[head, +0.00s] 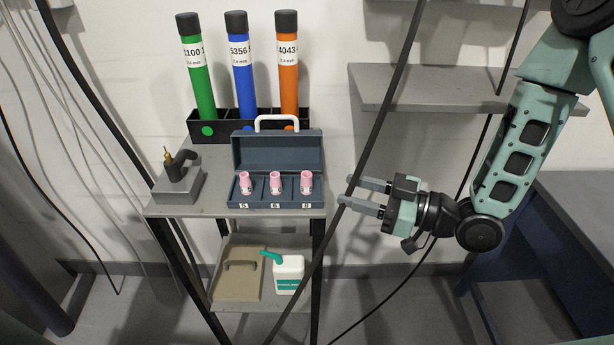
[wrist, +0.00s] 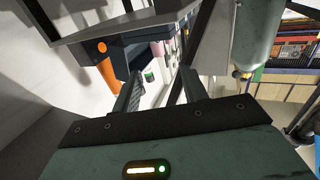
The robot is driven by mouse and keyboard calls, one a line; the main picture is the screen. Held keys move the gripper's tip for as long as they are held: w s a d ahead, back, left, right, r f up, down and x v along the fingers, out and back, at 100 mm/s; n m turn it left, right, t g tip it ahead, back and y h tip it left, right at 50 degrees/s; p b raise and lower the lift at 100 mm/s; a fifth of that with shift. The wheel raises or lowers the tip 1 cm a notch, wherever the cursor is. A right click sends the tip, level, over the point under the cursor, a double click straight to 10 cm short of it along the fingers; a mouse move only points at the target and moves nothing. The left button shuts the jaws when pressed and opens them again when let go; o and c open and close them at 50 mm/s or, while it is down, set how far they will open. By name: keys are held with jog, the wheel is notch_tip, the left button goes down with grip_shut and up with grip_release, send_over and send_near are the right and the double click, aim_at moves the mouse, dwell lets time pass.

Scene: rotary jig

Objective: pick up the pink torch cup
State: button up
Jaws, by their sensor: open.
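Three pink torch cups stand upright in a row in an open blue-grey case (head: 233,190): a left one (head: 244,181), a middle one (head: 275,182) and a right one (head: 306,182). Each stands in its own compartment, above a small numbered label. My gripper (head: 345,191) is open and empty, to the right of the case and apart from it, with its fingers pointing left. In the wrist view, my open fingers (wrist: 160,76) show nothing held between them. A small pinkish patch lies beyond them there, too unclear to name.
The case sits on the grey cart top (head: 220,160). Behind it stand green (head: 199,80), blue (head: 243,80) and orange (head: 288,80) tubes in a black rack. A torch on a block (head: 178,185) stands left. A dark cable (head: 372,120) crosses near my gripper. A shelf (head: 420,87) is above.

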aim_at(311, 177)
jog(key=x, duration=0.5)
jog(key=shift+p, duration=0.4)
jog(key=shift+r+p+x, duration=0.15)
jog(key=shift+p+x, duration=0.35)
jog(key=shift+x, duration=0.8)
jog(key=shift+r+p+x, duration=0.1)
jog(key=shift+p+x, duration=0.35)
jog(key=shift+x, duration=0.85)
jog(key=shift+w, duration=0.15)
grip_shut()
